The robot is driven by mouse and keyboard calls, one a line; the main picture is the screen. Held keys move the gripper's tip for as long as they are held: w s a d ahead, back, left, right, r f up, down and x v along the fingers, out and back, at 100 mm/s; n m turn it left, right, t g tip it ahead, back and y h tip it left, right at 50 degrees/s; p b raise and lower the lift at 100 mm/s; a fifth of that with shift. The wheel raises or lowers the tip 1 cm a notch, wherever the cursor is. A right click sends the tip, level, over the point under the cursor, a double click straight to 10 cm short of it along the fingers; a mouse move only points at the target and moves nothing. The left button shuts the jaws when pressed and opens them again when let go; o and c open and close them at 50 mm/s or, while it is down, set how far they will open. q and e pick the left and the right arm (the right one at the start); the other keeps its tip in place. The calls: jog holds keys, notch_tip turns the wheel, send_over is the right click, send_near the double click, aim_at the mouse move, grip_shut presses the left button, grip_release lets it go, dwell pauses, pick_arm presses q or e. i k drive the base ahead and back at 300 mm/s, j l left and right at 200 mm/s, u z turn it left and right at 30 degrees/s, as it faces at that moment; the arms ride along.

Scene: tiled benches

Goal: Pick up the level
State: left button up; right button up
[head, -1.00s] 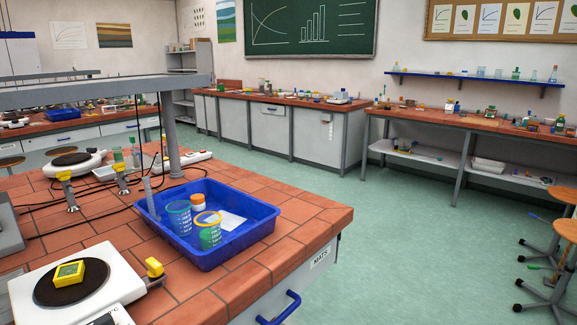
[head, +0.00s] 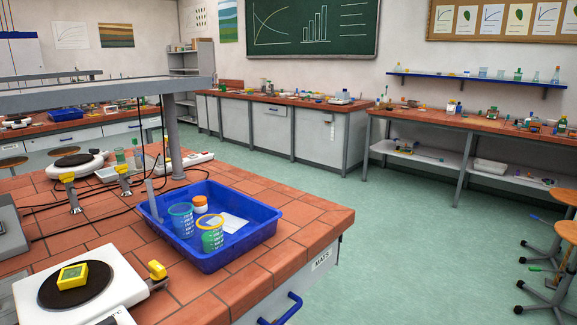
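I cannot identify a level for certain in the head view. A small yellow block with a greenish face (head: 73,276) lies on the dark round plate of a white hotplate (head: 30,290) at the lower left; I cannot tell whether it is the level. Neither of my grippers is in view.
A blue tray (head: 262,226) on the near tiled bench (head: 318,222) holds two beakers (head: 212,236), a white jar with an orange lid (head: 200,204) and a white sheet. A grey overhead frame (head: 100,92) crosses above the bench. Stools (head: 562,232) stand at right. The green floor between benches is clear.

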aim_at(76, 275)
jog(key=u, duration=1.3)
